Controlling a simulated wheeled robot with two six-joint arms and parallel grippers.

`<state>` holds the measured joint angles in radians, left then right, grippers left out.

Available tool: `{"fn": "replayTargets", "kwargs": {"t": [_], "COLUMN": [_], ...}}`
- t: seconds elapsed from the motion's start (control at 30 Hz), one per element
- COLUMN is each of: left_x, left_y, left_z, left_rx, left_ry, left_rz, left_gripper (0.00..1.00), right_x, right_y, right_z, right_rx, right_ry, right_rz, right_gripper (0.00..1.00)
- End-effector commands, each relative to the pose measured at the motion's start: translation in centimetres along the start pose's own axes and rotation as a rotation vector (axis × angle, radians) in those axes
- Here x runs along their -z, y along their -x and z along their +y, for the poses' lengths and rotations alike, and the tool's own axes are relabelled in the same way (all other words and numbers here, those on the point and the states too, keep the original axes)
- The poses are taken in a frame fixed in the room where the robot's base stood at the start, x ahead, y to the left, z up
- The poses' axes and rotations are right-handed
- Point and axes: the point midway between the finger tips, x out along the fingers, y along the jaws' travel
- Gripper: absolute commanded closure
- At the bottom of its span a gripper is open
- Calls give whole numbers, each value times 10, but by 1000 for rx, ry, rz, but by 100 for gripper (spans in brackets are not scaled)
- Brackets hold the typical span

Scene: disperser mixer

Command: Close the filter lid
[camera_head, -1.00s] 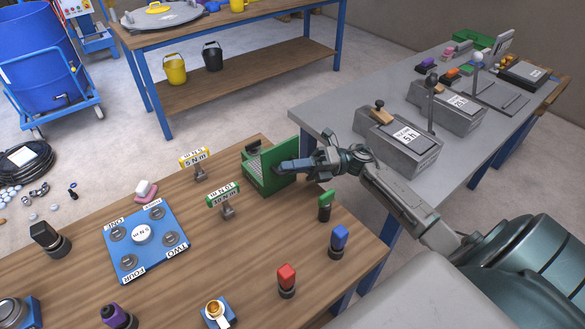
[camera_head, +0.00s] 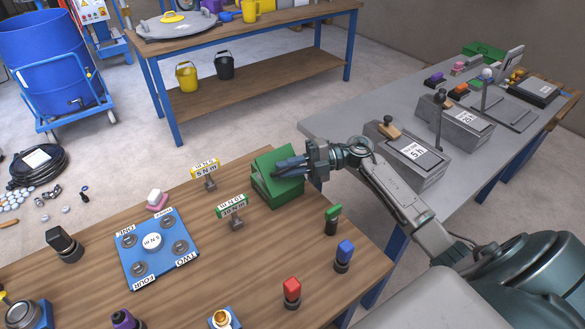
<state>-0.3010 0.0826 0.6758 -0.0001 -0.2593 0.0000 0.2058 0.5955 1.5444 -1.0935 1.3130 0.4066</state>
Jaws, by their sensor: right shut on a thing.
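A green box-shaped filter (camera_head: 284,195) stands at the far right corner of the wooden table. Its green lid (camera_head: 268,160) sits over the box and slopes, with its far edge higher; the inside is hidden from this view. My right gripper (camera_head: 282,167) comes in from the right and is shut on the lid at its right side. The fingers cover part of the lid, so the exact contact is hard to see. My left gripper is not in view.
Two signs, a yellow one (camera_head: 204,169) and a green one (camera_head: 231,207), stand left of the filter. Green (camera_head: 333,214), blue (camera_head: 344,251) and red (camera_head: 292,287) knobs stand in front. A grey table (camera_head: 340,135) with grey boxes lies to the right, beyond a gap.

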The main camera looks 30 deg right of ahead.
Motion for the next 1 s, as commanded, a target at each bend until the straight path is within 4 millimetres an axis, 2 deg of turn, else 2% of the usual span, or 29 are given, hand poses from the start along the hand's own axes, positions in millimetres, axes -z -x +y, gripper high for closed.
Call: {"fn": "replayTargets", "kwargs": {"t": [0.03, 0.2, 0.6, 1.0], "left_x": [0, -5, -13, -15], "left_y": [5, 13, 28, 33], "left_z": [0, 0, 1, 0], "left_rx": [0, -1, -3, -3], "left_ry": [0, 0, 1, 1], "left_rz": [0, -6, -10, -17], "left_gripper": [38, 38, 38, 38], "right_x": [-3, -13, -35, -46], "right_y": [-3, -7, -15, -19], "right_z": [9, 9, -1, -11], "right_rx": [4, 59, 183, 256], "right_ry": [-30, -170, -490, -672], "right_rz": [1, -1, -6, -9], "right_gripper": [100, 100, 100, 100]}}
